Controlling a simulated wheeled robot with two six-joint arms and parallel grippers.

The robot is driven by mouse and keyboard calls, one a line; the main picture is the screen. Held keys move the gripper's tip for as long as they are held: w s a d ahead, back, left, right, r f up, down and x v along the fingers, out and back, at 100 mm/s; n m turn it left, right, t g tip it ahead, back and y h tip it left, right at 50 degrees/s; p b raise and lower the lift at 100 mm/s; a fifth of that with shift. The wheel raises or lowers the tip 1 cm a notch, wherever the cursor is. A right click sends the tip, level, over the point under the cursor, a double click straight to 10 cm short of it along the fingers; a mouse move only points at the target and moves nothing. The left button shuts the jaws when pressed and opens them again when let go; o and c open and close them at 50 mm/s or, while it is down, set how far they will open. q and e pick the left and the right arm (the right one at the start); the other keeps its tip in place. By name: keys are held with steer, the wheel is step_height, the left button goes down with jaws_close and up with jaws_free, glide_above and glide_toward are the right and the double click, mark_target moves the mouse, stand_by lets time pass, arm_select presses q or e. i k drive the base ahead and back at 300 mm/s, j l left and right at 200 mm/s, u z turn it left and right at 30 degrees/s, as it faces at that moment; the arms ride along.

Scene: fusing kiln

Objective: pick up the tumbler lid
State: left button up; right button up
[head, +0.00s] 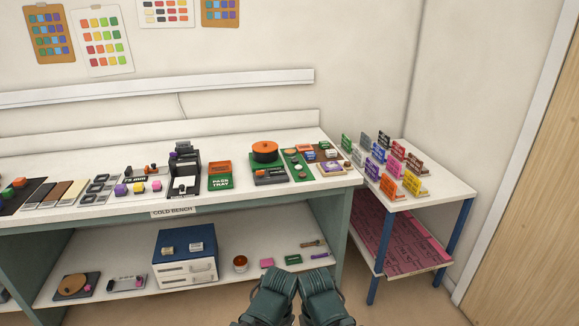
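An orange round lid-like disc (265,146) sits on top of a dark round body, towards the right of the cold bench top. It is the thing that looks most like the tumbler lid, but I cannot be sure at this size. Two dark green parts of my arms show side by side at the bottom middle, well below and in front of the bench top. No gripper fingers can be made out, and nothing of mine touches the disc.
A side table (445,190) at right holds several coloured cards. Floor right of me is clear.

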mark_target(262, 146)
steer(key=i+j+z, duration=0.1)
steer(key=i+j, duration=1.35)
